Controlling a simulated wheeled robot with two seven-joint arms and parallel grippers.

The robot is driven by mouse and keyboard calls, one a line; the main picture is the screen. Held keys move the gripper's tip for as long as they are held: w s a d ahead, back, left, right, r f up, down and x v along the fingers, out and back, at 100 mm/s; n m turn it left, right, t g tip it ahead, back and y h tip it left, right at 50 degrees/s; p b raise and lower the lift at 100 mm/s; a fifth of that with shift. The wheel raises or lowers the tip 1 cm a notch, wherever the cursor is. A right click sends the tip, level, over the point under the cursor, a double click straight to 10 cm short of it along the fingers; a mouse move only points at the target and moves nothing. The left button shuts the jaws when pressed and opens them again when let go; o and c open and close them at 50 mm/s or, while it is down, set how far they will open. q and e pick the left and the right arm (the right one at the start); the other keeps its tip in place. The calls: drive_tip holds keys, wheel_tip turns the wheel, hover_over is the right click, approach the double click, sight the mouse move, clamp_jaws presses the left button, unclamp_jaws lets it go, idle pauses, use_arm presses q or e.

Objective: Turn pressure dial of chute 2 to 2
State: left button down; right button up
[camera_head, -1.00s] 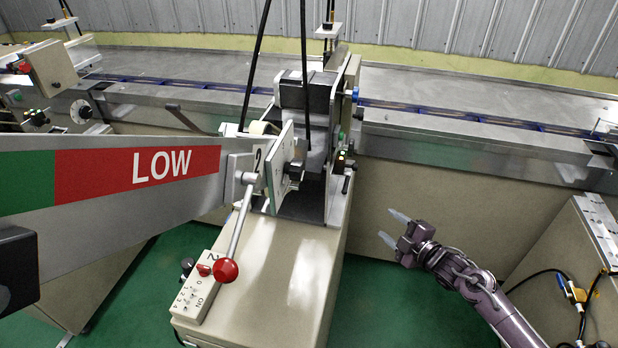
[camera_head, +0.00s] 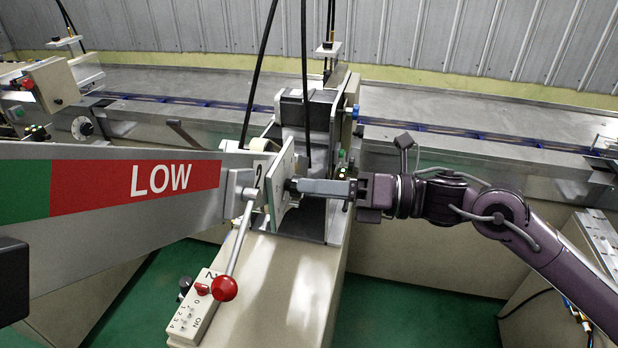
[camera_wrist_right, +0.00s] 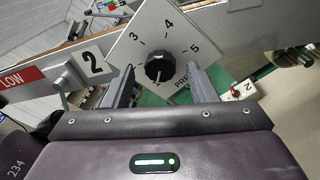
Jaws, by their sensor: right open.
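The pressure dial of chute 2 is a black round knob (camera_wrist_right: 158,68) on a white plate (camera_wrist_right: 165,35) with the numbers 3, 4 and 5 readable. The knob's pointer seems to face the lower part of the scale; its exact setting is unclear. A "2" label (camera_wrist_right: 93,62) sits left of the plate. My right gripper (camera_head: 298,187) reaches in from the right at the dial plate (camera_head: 284,165). In the right wrist view its two open fingers (camera_wrist_right: 162,84) stand either side of the knob, with visible gaps. My left gripper is not in view.
A lever with a red ball (camera_head: 224,288) hangs below the "2" label, beside a numbered switch box (camera_head: 193,316). A large arm marked LOW (camera_head: 160,178) fills the left. Black cables (camera_head: 305,80) hang above the dial, near the black motor block (camera_head: 308,108).

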drive_tip(key=shift+w+a, duration=0.15)
drive_tip(key=shift+a, duration=0.6)
drive_tip(key=c, duration=1)
drive_tip(key=shift+o, duration=0.2)
drive_tip(key=shift+f+m, duration=0.1)
drive_tip(key=shift+m, duration=0.2)
